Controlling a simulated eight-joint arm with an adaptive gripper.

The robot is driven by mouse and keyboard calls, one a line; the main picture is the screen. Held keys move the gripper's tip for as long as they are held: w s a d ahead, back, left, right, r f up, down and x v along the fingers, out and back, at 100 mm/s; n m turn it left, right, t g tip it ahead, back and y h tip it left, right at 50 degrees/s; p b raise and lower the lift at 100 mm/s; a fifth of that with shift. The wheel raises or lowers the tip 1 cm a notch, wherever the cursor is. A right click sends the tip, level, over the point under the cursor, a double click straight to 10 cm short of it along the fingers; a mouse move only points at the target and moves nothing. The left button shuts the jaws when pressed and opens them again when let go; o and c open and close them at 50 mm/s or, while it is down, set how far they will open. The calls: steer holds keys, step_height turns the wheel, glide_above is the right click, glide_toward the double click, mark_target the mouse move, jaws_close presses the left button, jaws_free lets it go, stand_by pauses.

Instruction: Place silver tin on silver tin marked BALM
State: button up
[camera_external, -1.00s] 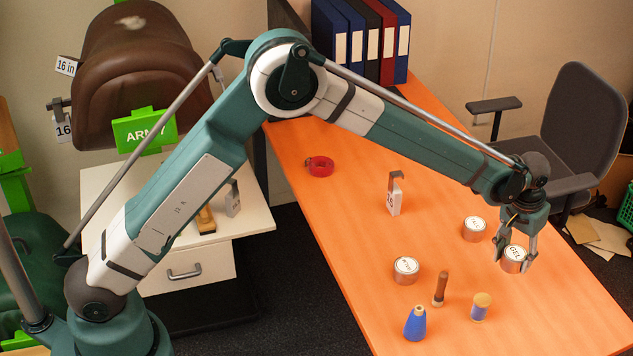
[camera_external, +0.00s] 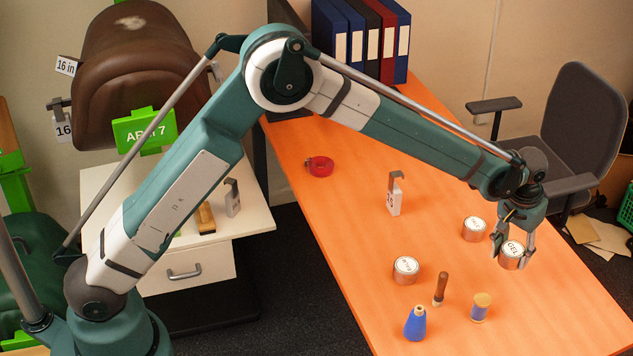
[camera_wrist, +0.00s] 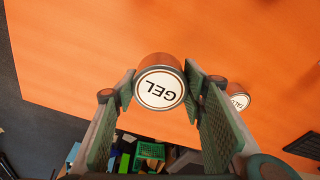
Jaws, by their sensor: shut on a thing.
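A silver tin marked GEL (camera_external: 511,257) is between the fingers of my gripper (camera_external: 512,258) at the right side of the orange table. My gripper is shut on it. In the wrist view the GEL tin (camera_wrist: 160,88) has its white lid facing the camera; its height above the table is hard to judge. A second silver tin (camera_external: 474,230) stands just left of my gripper; its label looks like TALC in the wrist view (camera_wrist: 238,100). A third silver tin (camera_external: 405,271) stands further left; its small, upside-down label looks like BALM but is hard to read.
A blue bottle (camera_external: 415,324), a brown-handled tool (camera_external: 440,290) and a thread spool (camera_external: 480,307) stand near the third tin. A tagged hook block (camera_external: 394,197) and a red tape roll (camera_external: 320,167) are farther back. Bare orange table (camera_external: 560,310) lies front right.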

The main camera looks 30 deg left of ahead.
steer(key=s+a+r+p, duration=0.2)
steer(key=a+r, duration=0.1)
steer(key=a, duration=1)
steer(key=r+p, duration=0.1)
steer(key=r, duration=0.1)
glide_above(409, 266)
steer(key=shift+s+a+f+n, duration=0.1)
steer(key=shift+s+n, duration=0.05)
steer(key=shift+n, duration=0.25)
steer(key=shift+f, duration=0.15)
steer(key=shift+f, duration=3)
steer(key=shift+f+b, duration=0.5)
steer(key=shift+f, duration=1.4)
steer(key=shift+f, duration=0.15)
